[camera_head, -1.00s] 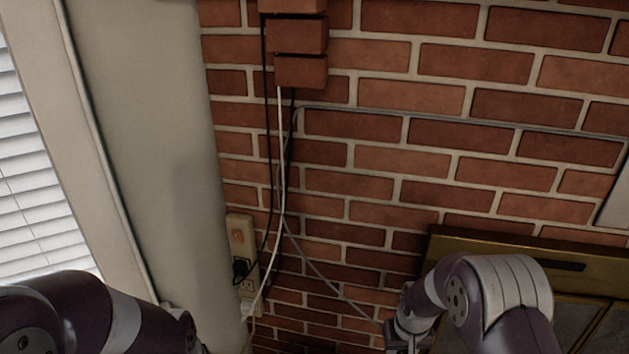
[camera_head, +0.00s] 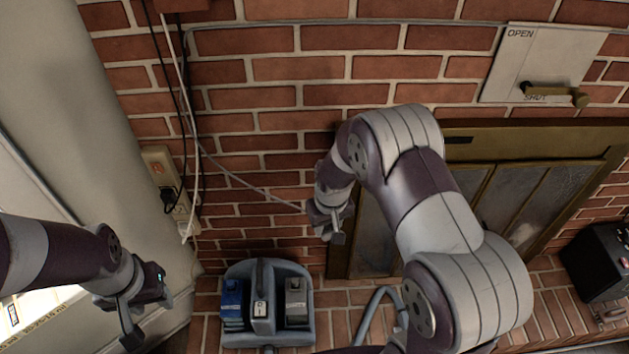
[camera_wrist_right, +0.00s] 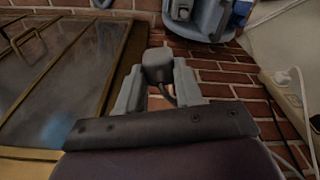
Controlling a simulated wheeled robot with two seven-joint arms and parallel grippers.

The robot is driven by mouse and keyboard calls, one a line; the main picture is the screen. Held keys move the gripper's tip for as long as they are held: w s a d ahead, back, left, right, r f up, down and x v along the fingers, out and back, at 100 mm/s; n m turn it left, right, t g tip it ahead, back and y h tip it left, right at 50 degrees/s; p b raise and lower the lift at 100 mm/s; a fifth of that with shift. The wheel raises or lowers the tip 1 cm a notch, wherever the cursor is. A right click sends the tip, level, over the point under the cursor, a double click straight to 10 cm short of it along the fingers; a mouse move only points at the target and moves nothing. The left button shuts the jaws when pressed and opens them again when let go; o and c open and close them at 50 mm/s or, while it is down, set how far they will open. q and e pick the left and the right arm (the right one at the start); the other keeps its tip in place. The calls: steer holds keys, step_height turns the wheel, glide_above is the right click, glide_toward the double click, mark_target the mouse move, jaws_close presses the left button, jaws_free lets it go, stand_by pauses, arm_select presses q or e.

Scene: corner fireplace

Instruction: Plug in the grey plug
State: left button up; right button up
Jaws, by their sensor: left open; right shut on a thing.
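My right gripper (camera_head: 331,222) is shut on the grey plug (camera_wrist_right: 157,66), which sits between its fingertips in the right wrist view. The plug's grey cord (camera_head: 250,186) runs up left along the brick wall. The gripper is in front of the wall, well right of the beige outlet strip (camera_head: 156,158) and apart from it. The strip also shows at the right in the wrist view (camera_wrist_right: 289,101). A black plug (camera_head: 168,196) is in the strip, and a white cord hangs over its lower part. My left gripper (camera_head: 143,306) is open and empty, low at the left.
A blue-grey caddy (camera_head: 261,304) stands on the brick floor below the strip. A brass-framed fireplace door (camera_head: 470,210) is behind my right arm. A black box (camera_head: 598,262) stands at the far right. Bare wall lies between plug and strip.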

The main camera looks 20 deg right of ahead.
steer(key=s+a+r+n, duration=0.1)
steer(key=a+r+n, duration=0.2)
steer(key=a, duration=0.3)
steer(key=s+a+r+n, duration=0.2)
steer(key=a+r+n, duration=0.2)
steer(key=a, duration=0.3)
steer(key=shift+s+r+n+y, duration=0.25)
steer(key=shift+r+n+y, duration=0.05)
steer(key=shift+r+y, duration=0.15)
steer(key=shift+a+f, duration=0.1)
steer(key=w+a+f+n, duration=0.3)
steer(key=f+n, duration=0.1)
steer(key=shift+w+f+n+g, duration=0.2)
steer(key=shift+w+n+g, duration=0.1)
steer(key=shift+w+g, duration=0.1)
steer(key=shift+a, duration=0.1)
steer(key=s+d+r+m, duration=0.5)
steer(key=d+r+m, duration=0.1)
steer(key=r+m, duration=0.2)
steer(key=shift+s+d+r+t, duration=0.3)
steer(key=shift+s+d+r, duration=0.05)
steer(key=shift+r, duration=0.25)
